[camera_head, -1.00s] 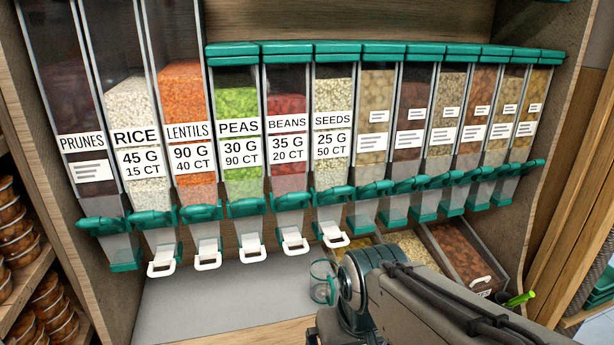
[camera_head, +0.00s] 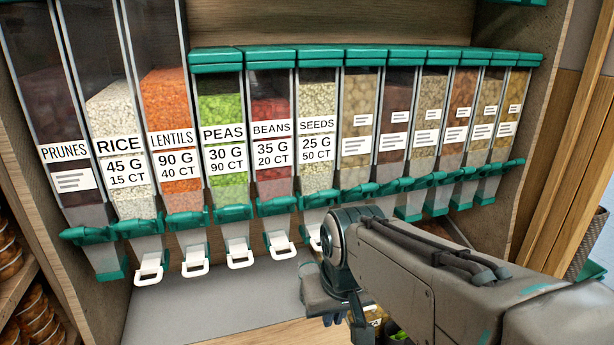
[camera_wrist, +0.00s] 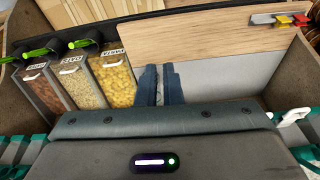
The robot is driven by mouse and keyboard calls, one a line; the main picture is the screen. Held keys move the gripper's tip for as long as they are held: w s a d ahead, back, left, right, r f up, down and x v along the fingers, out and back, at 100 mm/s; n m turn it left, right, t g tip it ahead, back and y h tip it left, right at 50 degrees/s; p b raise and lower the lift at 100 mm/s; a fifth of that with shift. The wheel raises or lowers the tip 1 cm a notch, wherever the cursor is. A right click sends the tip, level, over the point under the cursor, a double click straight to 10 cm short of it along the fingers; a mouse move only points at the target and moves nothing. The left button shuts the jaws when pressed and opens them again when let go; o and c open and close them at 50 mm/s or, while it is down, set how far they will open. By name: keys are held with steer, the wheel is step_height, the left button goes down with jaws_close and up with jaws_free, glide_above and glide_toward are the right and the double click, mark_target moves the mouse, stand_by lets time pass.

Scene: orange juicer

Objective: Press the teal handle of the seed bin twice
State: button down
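The seed bin (camera_head: 318,115), labelled SEEDS, hangs in the dispenser row in the head view. Its teal handle (camera_head: 316,198) is at its lower front, above a white pull tab (camera_head: 314,238) partly hidden by my arm. My gripper (camera_head: 335,315) is below and slightly right of this handle, apart from it, and partly covered by my own wrist. In the wrist view my two dark blue fingers (camera_wrist: 161,85) point away, almost together, with only a narrow gap and nothing seen between them. The seed bin cannot be made out in the wrist view.
Peas (camera_head: 222,130) and beans (camera_head: 270,125) bins stand left of the seed bin; smaller unreadable bins stand right. Open bins with green-handled scoops show in the wrist view, including a pasta-like one (camera_wrist: 113,80). The grey shelf (camera_head: 220,305) below is largely clear.

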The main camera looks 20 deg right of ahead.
steer(key=w+d+r+p, duration=0.3)
steer(key=w+r+p, duration=0.1)
steer(key=w+r, duration=0.8)
steer(key=w+d+r+p, duration=0.4)
steer(key=w+r, duration=0.9)
steer(key=w, duration=0.1)
steer(key=shift+w+d+n+g+p, duration=0.15)
steer(key=shift+w+n+g+p, duration=0.15)
steer(key=shift+w+n+p, duration=0.1)
glide_toward(327, 177)
steer(key=a+f, duration=0.1)
steer(key=s+a+f, duration=0.1)
steer(key=shift+s+f, duration=0.3)
steer(key=shift+f, duration=0.05)
steer(key=shift+s+f+p, duration=0.15)
steer(key=shift+s+f, duration=0.2)
steer(key=shift+f, duration=0.3)
steer(key=shift+s+f+p, duration=0.2)
steer(key=shift+s+f, duration=0.15)
steer(key=shift+f, duration=0.3)
steer(key=shift+s+f+p, duration=0.15)
steer(key=shift+s+f, duration=0.2)
steer(key=shift+f, duration=0.3)
steer(key=shift+f+b, duration=0.15)
steer(key=shift+b, duration=0.25)
steer(key=shift+s+b, duration=0.25)
steer(key=shift+b, duration=0.25)
